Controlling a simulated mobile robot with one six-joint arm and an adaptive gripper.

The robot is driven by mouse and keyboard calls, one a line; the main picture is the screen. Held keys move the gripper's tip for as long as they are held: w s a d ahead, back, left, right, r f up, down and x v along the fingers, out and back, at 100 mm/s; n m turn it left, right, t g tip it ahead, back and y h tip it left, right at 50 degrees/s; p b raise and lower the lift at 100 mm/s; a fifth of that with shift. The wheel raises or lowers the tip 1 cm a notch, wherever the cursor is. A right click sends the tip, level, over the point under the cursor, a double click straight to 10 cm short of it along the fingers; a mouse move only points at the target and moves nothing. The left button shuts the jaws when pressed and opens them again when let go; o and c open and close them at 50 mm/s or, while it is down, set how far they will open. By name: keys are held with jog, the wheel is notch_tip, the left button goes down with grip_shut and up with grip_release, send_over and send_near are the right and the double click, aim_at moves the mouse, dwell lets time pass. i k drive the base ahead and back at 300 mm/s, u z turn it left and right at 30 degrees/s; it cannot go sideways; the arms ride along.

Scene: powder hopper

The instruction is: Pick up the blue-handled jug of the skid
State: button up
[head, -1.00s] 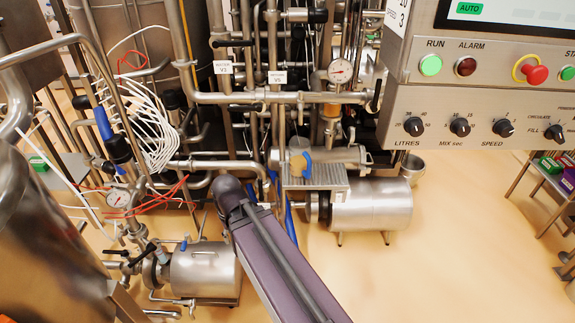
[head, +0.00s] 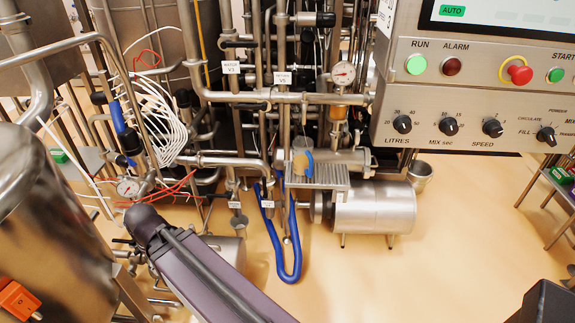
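The jug (head: 301,162) is small and clear, with a blue handle on its right side and yellowish-tan contents low down. It stands upright on a small ribbed metal shelf (head: 325,182) in front of the pipework, near the middle of the head view. My gripper cannot be made out in this view. A purple-grey link of my arm crosses the lower left, well to the left of the jug and apart from it.
A steel motor housing (head: 375,209) lies right of the shelf. A blue hose (head: 282,270) loops onto the floor below it. Pipes and a gauge (head: 343,74) rise behind. The control panel (head: 470,95) overhangs the upper right.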

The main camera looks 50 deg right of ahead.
aim_at(305, 161)
jog(key=u, duration=0.4)
jog(key=k, duration=1.15)
jog(key=z, duration=1.8)
jog(key=i, duration=0.45)
jog(key=u, duration=0.3)
